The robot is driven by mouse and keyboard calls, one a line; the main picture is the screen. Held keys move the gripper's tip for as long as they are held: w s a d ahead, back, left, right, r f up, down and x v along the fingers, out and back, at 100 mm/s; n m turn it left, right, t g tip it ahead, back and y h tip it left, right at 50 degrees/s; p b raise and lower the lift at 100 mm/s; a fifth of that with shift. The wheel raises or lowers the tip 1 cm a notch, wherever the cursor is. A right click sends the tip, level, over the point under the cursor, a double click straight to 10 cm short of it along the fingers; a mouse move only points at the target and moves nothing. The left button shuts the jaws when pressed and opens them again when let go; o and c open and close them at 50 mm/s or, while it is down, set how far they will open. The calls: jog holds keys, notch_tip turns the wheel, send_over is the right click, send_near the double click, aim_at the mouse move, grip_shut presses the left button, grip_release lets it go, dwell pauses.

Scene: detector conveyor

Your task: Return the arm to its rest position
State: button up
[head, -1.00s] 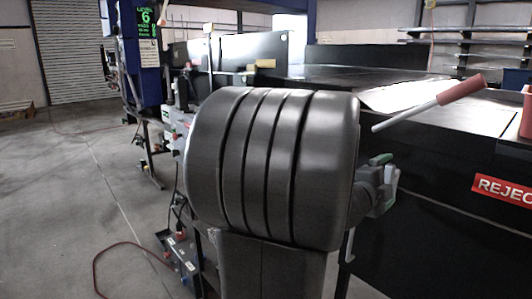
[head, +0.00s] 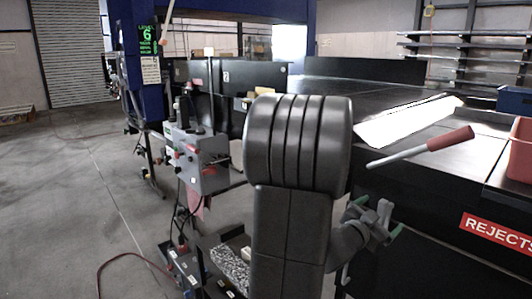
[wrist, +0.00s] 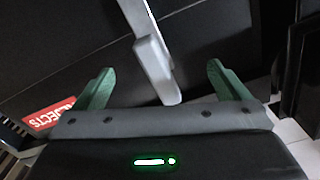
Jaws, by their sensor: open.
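My gripper (head: 384,220) shows in the head view at the right of my arm, in front of the dark side of the conveyor (head: 420,215). In the wrist view my gripper (wrist: 155,82) has its two green-tipped fingers spread wide apart. Nothing is held between them. A pale grey bar (wrist: 152,55) shows beyond and between the fingers; I cannot tell how far away it is. My large dark arm link fills the middle of the head view and hides part of the conveyor.
A lever with a red handle (head: 450,139) sticks out above the conveyor's near edge. A REJECTS label (head: 497,235) and a red bin (head: 521,150) are at the right. A grey control box (head: 205,165) stands left of my arm. Open floor (head: 70,200) lies at the far left.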

jog(key=n+p, duration=0.2)
jog(key=p, duration=0.1)
jog(key=shift+r+n, duration=0.15)
jog(key=shift+n, duration=0.25)
jog(key=shift+n+p, duration=0.3)
jog(key=shift+n, duration=0.1)
